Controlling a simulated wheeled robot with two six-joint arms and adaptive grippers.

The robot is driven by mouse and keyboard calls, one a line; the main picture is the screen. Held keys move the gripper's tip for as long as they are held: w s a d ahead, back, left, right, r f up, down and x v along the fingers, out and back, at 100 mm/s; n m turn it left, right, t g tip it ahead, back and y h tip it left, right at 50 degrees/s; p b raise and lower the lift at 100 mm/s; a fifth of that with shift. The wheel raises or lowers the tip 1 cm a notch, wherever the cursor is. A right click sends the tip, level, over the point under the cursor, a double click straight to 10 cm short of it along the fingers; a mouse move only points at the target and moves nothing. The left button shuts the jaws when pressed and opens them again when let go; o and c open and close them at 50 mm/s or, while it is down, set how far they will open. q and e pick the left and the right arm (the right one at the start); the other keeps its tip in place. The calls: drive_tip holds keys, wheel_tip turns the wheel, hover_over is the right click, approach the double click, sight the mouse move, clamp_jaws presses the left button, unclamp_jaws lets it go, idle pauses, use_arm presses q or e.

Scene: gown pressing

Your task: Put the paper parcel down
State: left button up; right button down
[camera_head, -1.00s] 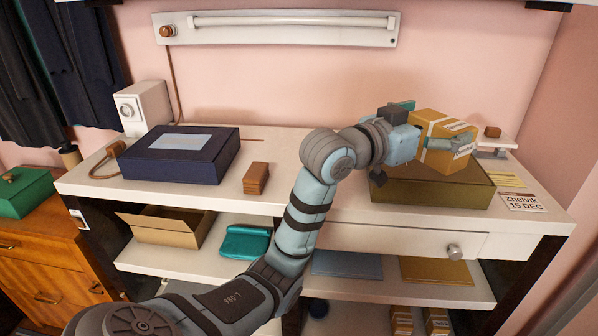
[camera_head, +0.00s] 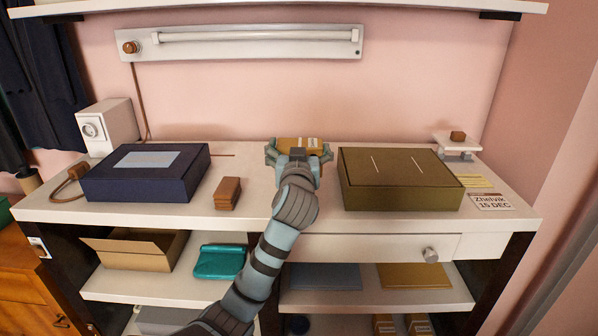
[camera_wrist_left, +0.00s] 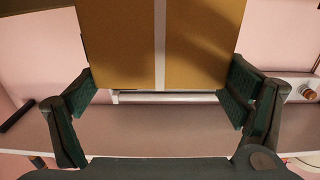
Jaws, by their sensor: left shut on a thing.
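My right gripper is not in view.
A dark olive box (camera_head: 400,180) stands just right of my gripper. A brown block stack (camera_head: 228,193) and a navy box (camera_head: 145,174) are to the left. A small white stand (camera_head: 457,146) is at the back right. The wall lamp (camera_head: 245,40) hangs above.

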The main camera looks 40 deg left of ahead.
use_arm(q)
wheel_tip(320, 180, down, 5)
drive_tip(key=shift+d, duration=0.1)
drive_tip(key=o, duration=1.1)
drive_tip(key=shift+s, duration=0.1)
drive_tip(key=b+v, duration=0.1)
drive_tip(key=v, duration=1.1)
drive_tip(key=shift+r, duration=0.1)
